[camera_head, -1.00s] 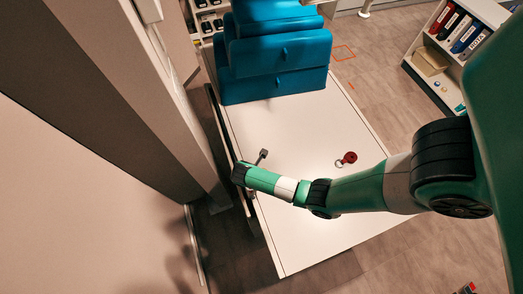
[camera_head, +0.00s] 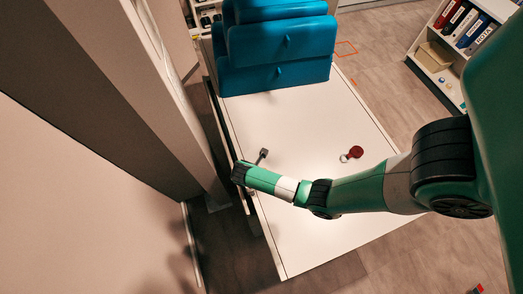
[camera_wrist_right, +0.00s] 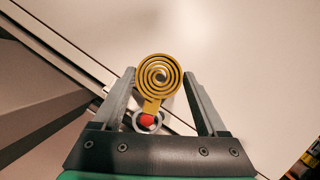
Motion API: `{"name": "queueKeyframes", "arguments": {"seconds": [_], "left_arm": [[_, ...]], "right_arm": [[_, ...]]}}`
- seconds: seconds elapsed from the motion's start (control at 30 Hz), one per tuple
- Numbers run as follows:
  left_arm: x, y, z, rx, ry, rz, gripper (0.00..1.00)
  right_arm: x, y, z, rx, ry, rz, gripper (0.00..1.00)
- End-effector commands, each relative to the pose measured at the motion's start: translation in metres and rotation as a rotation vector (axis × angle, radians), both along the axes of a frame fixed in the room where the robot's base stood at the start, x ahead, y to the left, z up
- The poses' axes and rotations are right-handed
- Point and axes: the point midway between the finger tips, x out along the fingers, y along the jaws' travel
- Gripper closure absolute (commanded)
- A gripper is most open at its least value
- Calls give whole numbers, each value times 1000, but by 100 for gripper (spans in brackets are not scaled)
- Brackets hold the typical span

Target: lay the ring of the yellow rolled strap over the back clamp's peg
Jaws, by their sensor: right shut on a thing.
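The yellow rolled strap (camera_wrist_right: 159,78) shows as a flat spiral between the fingers of my right gripper (camera_wrist_right: 160,82) in the right wrist view. The gripper is shut on it. Its pale ring (camera_wrist_right: 146,122) hangs towards the palm, and a red round end (camera_wrist_right: 147,120) shows within the ring's outline. I cannot tell whether the ring is around that end or only above it. In the head view my right wrist hides the strap at the table's left edge. A grey clamp part (camera_head: 263,154) stands just beyond the wrist. My left gripper is not in view.
A red rolled strap (camera_head: 355,152) with a ring lies on the white table (camera_head: 320,115). Blue stacked drawers (camera_head: 275,50) stand at the table's back. A wall (camera_head: 150,120) rises close to the table's left edge. The table's middle is clear.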

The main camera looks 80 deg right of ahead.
Motion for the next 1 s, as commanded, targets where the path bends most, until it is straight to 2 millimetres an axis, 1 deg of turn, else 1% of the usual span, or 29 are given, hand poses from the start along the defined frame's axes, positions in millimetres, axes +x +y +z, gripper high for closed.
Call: {"name": "queueKeyframes", "arguments": {"seconds": [0.03,0.13,0.33,0.47,0.9,0.93,1.0], "left_arm": [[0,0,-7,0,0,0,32],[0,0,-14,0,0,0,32],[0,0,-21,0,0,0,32],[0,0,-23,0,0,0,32],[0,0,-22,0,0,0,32],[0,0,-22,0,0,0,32],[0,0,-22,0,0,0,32]], "right_arm": [[0,0,-7,0,0,0,81],[0,0,-14,0,0,0,81],[0,0,-24,0,-1,0,81],[1,0,-27,0,-1,0,81],[0,0,-27,0,-1,0,81],[0,0,-27,0,0,0,23],[0,0,-27,0,0,0,11]]}}
